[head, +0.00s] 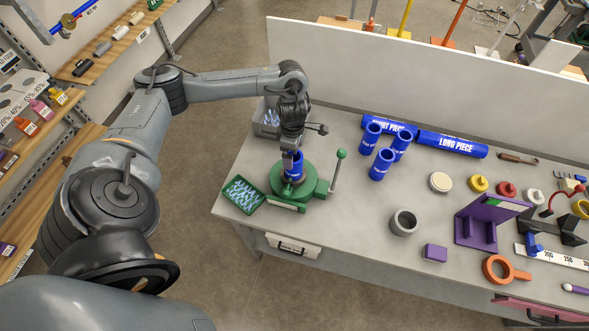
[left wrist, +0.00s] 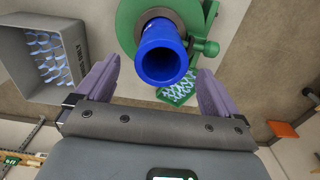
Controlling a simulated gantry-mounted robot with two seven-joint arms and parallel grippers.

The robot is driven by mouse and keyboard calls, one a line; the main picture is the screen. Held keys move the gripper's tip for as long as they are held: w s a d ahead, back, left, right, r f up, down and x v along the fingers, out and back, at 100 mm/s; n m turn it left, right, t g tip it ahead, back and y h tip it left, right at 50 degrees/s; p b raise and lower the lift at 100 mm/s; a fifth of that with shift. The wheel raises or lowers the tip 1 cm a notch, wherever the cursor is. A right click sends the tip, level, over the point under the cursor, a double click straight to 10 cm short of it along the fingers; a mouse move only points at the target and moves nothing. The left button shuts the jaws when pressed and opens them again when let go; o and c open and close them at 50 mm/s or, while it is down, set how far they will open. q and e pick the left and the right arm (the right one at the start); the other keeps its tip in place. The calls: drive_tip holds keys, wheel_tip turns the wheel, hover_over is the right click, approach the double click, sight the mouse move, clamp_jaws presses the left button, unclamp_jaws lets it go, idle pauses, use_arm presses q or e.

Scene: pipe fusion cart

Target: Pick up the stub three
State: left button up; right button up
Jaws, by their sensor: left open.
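Several short blue pipe stubs are in the head view. Three stand upright on the table: a left one (head: 371,135), a right one (head: 401,142) and a front one (head: 382,164). Another blue stub (head: 293,171) stands in the round green fixture (head: 283,185); I cannot read which is stub three. My left gripper (head: 292,158) points down over the stub in the fixture. In the left wrist view its purple fingers are apart, one on each side of this stub's open end (left wrist: 162,55), with gaps showing. My right gripper is not in view.
A green tray (head: 242,196) of small parts sits left of the fixture, and a grey bin (head: 266,122) behind it. The fixture's green-knobbed lever (head: 338,174) rises on its right. Long blue pipes (head: 452,144) lie at the back wall. A grey ring (head: 404,222) stands further right.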

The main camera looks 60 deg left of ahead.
use_arm(q)
wheel_tip(320, 180, down, 2)
drive_tip(key=shift+f, duration=0.5)
drive_tip(key=f+p, duration=0.1)
drive_tip(key=f, duration=0.2)
drive_tip(key=shift+d+f+p, duration=0.15)
drive_tip(key=shift+d+p, duration=0.05)
drive_tip(key=shift+p, duration=0.15)
drive_tip(key=shift+f, duration=0.65)
drive_tip(key=shift+c, duration=0.2)
drive_tip(key=c, duration=0.9)
drive_tip(key=shift+c, duration=1.2)
